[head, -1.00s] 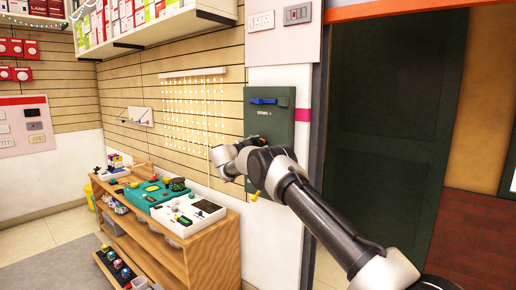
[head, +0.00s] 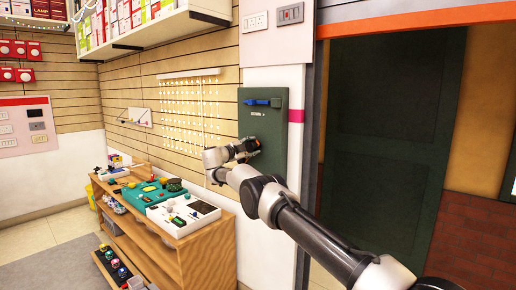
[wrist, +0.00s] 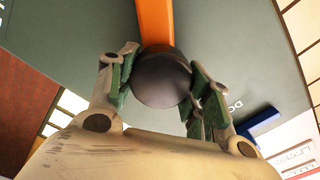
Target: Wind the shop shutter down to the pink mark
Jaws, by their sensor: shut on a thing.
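A dark green box (head: 277,130) is fixed to the wall, with a blue lever (head: 263,102) near its top. The lever also shows in the wrist view (wrist: 265,121). My gripper (head: 243,148) is in front of the box's lower left part. In the wrist view its fingers are shut around a dark round knob (wrist: 162,80) at the end of an orange crank arm (wrist: 155,22).
A dark green door-like panel (head: 385,130) stands in the doorway at right. A wooden shelf unit (head: 190,246) holding devices stands below and left of my gripper. A string-light panel (head: 190,110) hangs on the slatted wall. Grey floor lies at lower left.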

